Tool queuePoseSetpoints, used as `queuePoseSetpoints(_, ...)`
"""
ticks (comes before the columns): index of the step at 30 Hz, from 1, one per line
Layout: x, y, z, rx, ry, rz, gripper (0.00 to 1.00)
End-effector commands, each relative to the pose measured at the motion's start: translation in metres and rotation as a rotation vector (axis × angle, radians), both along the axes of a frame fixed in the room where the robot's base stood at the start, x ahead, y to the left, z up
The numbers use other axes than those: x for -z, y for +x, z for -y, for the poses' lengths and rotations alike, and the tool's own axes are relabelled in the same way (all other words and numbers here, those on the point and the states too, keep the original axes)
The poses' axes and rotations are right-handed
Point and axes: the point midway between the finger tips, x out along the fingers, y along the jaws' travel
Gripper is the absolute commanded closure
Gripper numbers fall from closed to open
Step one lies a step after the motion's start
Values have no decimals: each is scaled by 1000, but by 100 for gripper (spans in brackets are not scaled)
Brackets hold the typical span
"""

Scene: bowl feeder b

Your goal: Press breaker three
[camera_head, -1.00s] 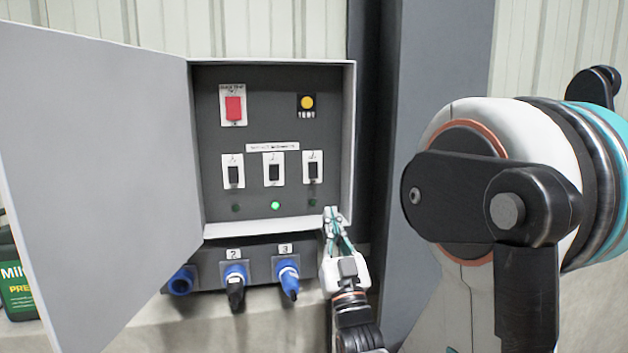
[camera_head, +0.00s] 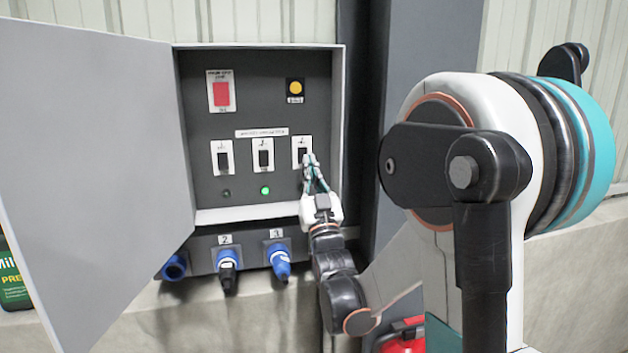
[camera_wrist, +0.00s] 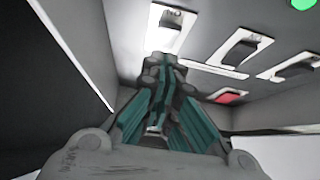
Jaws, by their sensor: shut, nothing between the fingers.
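Breaker three (camera_head: 302,153) is the rightmost of three black rockers on white plates in the open grey box. In the wrist view, which looks upside down, breaker three (camera_wrist: 171,20) is at the top, just beyond the fingertips. My gripper (camera_head: 309,160) is shut and empty, its tips at the lower right of that breaker's plate. In the wrist view the gripper (camera_wrist: 164,62) points toward the plate. I cannot tell whether the tips touch it. The middle breaker (camera_head: 263,158) has a lit green lamp (camera_head: 265,190) below it. The left breaker's lamp (camera_head: 227,194) is dark.
A red main switch (camera_head: 221,94) and a yellow test button (camera_head: 295,88) sit above the breakers. The box door (camera_head: 90,170) hangs open at left. The box's right wall (camera_head: 338,120) is close to my gripper. Blue plugs (camera_head: 279,262) are below.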

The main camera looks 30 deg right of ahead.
Motion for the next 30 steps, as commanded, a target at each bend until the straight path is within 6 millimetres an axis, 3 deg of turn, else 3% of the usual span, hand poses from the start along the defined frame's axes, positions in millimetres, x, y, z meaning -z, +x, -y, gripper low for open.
queuePoseSetpoints(7, 3, 19, 5, 0, 0, 0, 100)
queuePoseSetpoints(30, 8, 30, 9, 0, -4, 13, 100)
